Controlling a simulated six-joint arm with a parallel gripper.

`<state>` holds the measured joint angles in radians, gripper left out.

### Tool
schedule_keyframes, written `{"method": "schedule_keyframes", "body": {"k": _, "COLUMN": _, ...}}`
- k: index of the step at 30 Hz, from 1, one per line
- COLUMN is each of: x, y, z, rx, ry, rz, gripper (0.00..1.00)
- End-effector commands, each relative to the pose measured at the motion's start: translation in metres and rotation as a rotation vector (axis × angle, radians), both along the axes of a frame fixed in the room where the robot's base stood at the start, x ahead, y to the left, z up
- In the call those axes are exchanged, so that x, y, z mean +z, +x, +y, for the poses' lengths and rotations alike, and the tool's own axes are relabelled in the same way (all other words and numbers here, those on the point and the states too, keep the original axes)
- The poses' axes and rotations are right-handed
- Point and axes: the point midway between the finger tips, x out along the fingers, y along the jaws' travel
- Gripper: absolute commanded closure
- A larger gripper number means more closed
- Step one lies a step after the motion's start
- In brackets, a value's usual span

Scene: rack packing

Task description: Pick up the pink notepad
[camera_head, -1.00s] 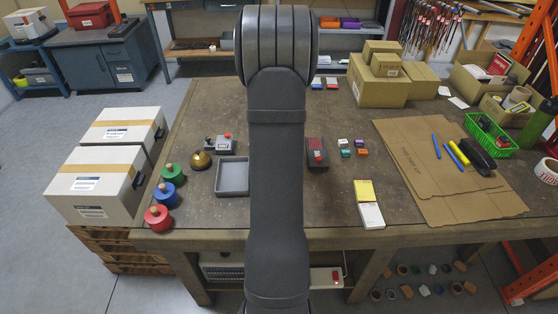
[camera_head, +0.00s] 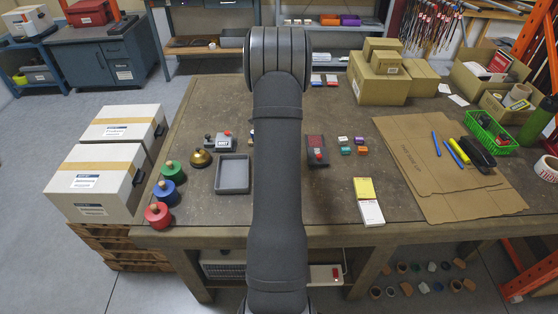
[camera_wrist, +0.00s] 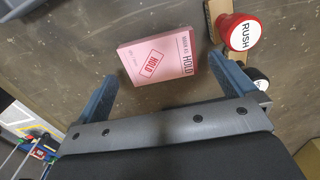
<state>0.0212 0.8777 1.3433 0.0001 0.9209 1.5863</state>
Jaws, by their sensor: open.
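The pink notepad (camera_wrist: 158,58) lies flat on the brown bench top in the wrist view, with "HOLD" printed on its cover and edge. My gripper (camera_wrist: 162,72) is open, with one blue finger on each side of the notepad. The left finger has a gap to the notepad; the right finger is close to its right edge. I cannot tell whether the right finger touches it. In the head view my own arm hides the notepad and the gripper.
A red stamp marked RUSH (camera_wrist: 241,34) stands close to the right finger. In the head view, a grey tray (camera_head: 233,187) lies left of my arm, and a yellow pad (camera_head: 364,188) and white pad (camera_head: 371,213) lie right. Cardboard sheets (camera_head: 420,150) cover the right side.

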Motion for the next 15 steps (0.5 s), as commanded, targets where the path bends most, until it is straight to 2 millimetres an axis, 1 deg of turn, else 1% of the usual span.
{"method": "schedule_keyframes", "body": {"k": 1, "x": -0.01, "y": -0.002, "z": -0.001, "rx": -0.001, "ry": 0.0, "rz": 0.003, "gripper": 0.0}}
{"method": "schedule_keyframes", "body": {"k": 4, "x": -0.023, "y": -0.001, "z": -0.001, "rx": 0.0, "ry": 0.001, "rz": 0.002, "gripper": 0.0}}
{"method": "schedule_keyframes", "body": {"k": 6, "x": -0.027, "y": 0.0, "z": 0.0, "rx": 0.0, "ry": 0.001, "rz": -0.001, "gripper": 0.0}}
{"method": "schedule_keyframes", "body": {"k": 11, "x": -0.027, "y": 0.0, "z": 0.0, "rx": 0.001, "ry": 0.001, "rz": -0.002, "gripper": 0.0}}
{"method": "schedule_keyframes", "body": {"k": 12, "x": -0.027, "y": 0.0, "z": 0.0, "rx": 0.001, "ry": 0.001, "rz": -0.002, "gripper": 0.02}}
{"method": "schedule_keyframes", "body": {"k": 14, "x": -0.027, "y": 0.0, "z": 0.0, "rx": 0.001, "ry": 0.001, "rz": -0.001, "gripper": 0.14}}
{"method": "schedule_keyframes", "body": {"k": 15, "x": -0.027, "y": 0.0, "z": 0.0, "rx": 0.001, "ry": 0.001, "rz": -0.001, "gripper": 0.22}}
